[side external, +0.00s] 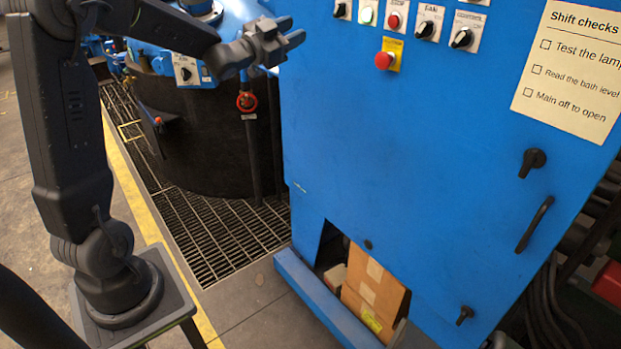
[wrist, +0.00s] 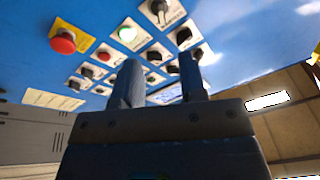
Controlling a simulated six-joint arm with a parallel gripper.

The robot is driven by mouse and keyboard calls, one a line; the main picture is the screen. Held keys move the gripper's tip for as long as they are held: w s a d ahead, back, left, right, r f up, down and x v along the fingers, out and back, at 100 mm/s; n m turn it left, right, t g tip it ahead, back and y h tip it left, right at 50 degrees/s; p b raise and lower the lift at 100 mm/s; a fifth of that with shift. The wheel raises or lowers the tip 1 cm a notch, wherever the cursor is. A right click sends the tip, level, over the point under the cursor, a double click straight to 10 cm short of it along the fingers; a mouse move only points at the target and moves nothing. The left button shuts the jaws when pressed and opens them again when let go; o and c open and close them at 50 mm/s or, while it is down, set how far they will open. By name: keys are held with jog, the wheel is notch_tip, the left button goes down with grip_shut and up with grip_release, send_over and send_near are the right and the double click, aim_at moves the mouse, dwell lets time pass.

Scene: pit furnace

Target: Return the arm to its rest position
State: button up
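My gripper (side external: 295,31) is raised in front of the upper left edge of the blue cabinet (side external: 430,170), level with its row of controls. Its two fingers stand apart with nothing between them. In the wrist view my gripper (wrist: 161,76) also shows open and empty, with the cabinet's control panel beyond the fingertips. My arm rises from a dark stand at the lower left, bends at the top and reaches right. I cannot tell the exact gap between the fingertips and the panel.
The cabinet carries a red mushroom button (side external: 383,60) on a yellow plate, a lit green button (side external: 367,15) and several black knobs. A round dark furnace (side external: 200,140) stands behind my arm, with a red valve wheel (side external: 247,101). A cardboard box (side external: 372,290) sits in the cabinet's lower opening. Floor grating (side external: 225,235) is clear.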

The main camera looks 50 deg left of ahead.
jog(key=s+d+f+n+g, duration=0.2)
jog(key=s+d+f+g, duration=0.2)
jog(key=s+d, duration=0.3)
jog(key=s+d+f+n+g, duration=0.2)
jog(key=s+d+f+g, duration=0.2)
jog(key=s, duration=0.8)
jog(key=s+d+f+n+g, duration=0.1)
jog(key=s+d+f+g, duration=0.2)
jog(key=s+d+g, duration=0.3)
jog(key=s+d, duration=0.4)
jog(key=d, duration=0.1)
jog(key=shift+f+n+g, duration=0.4)
jog(key=shift+w, duration=0.1)
